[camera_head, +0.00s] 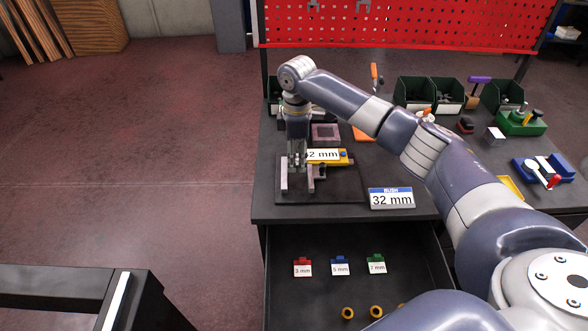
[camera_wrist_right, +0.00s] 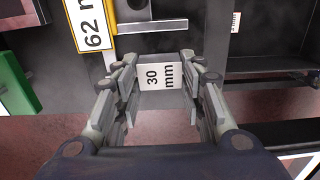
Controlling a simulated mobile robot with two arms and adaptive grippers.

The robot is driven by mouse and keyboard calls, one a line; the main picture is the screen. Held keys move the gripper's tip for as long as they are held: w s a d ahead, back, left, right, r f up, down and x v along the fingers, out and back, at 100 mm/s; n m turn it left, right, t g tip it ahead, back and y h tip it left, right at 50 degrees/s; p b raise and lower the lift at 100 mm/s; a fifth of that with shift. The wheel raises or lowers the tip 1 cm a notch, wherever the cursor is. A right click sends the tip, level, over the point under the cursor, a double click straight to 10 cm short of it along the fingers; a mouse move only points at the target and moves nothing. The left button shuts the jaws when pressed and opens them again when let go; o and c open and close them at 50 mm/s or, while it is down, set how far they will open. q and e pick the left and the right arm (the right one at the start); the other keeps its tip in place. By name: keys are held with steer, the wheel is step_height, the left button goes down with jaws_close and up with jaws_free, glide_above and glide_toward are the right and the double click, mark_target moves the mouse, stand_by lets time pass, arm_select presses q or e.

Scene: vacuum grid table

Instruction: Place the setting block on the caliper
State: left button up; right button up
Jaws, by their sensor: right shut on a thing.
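The caliper (camera_head: 344,157) has a yellow body and a white readout ending in "2 mm". It lies on a dark plate on the table; the wrist view shows its yellow edge (camera_wrist_right: 110,8) and a "62" label. My right gripper (camera_head: 297,183) is over the near left part of that plate, just left of the readout. In the wrist view my right gripper (camera_wrist_right: 160,82) is shut on the grey setting block (camera_wrist_right: 158,77), whose white label reads "30 mm". The block is apart from the yellow body there. Whether it touches the caliper's jaws cannot be told. My left gripper is not in view.
An open drawer (camera_head: 345,240) below holds red, blue and green tagged pieces and brass rings. Green bins (camera_head: 414,92) and blue and green fixtures fill the right side. My right arm crosses above the table.

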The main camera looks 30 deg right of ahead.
mark_target(297, 159)
steer(key=shift+s+f, duration=0.15)
steer(key=shift+f, duration=0.7)
steer(key=shift+f+p, duration=0.35)
steer(key=shift+f, duration=0.4)
steer(key=f, duration=0.3)
steer(key=shift+w+f+p, duration=0.1)
steer(key=shift+w+p, duration=0.2)
steer(key=o, duration=1.1)
steer(key=shift+f, duration=0.2)
steer(key=shift+o, duration=0.9)
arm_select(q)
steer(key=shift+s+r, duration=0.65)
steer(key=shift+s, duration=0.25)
arm_select(e)
steer(key=shift+s, duration=0.1)
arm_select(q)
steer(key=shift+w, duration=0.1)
